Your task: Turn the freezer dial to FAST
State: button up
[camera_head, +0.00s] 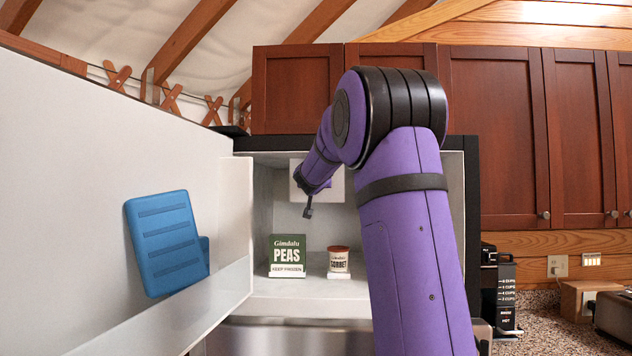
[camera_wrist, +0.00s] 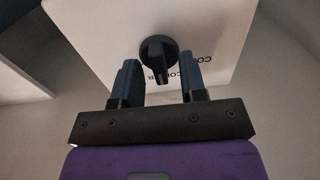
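The freezer dial (camera_wrist: 158,55) is a black round knob with a raised grip bar, on a white control box (camera_wrist: 95,35). The box also shows at the freezer's back wall in the head view (camera_head: 334,187). Upside-down lettering beside the dial reads partly as "COLDER"; no FAST mark is readable. My gripper (camera_wrist: 161,72) is open, its two dark fingers on either side of the dial's grip bar with gaps visible. I cannot tell how deep the fingertips reach. In the head view my gripper (camera_head: 308,210) is small and in front of the box; my arm hides the compartment's right side.
A green peas box (camera_head: 287,252) and a sorbet tub (camera_head: 339,262) stand on the freezer floor below my gripper. The open freezer door (camera_head: 90,200) is at left, with a blue ice pack (camera_head: 165,243) in its shelf. A coffee maker (camera_head: 497,290) stands at right.

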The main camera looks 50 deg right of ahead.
jog(key=shift+c, duration=0.3)
grip_shut()
jog(key=shift+m, duration=0.3)
jog(key=m, duration=1.1)
jog(key=shift+s+d, duration=0.1)
jog(key=shift+s, duration=0.05)
jog(key=shift+f+m, duration=0.1)
jog(key=shift+m, duration=0.2)
jog(key=shift+o, duration=0.3)
grip_release()
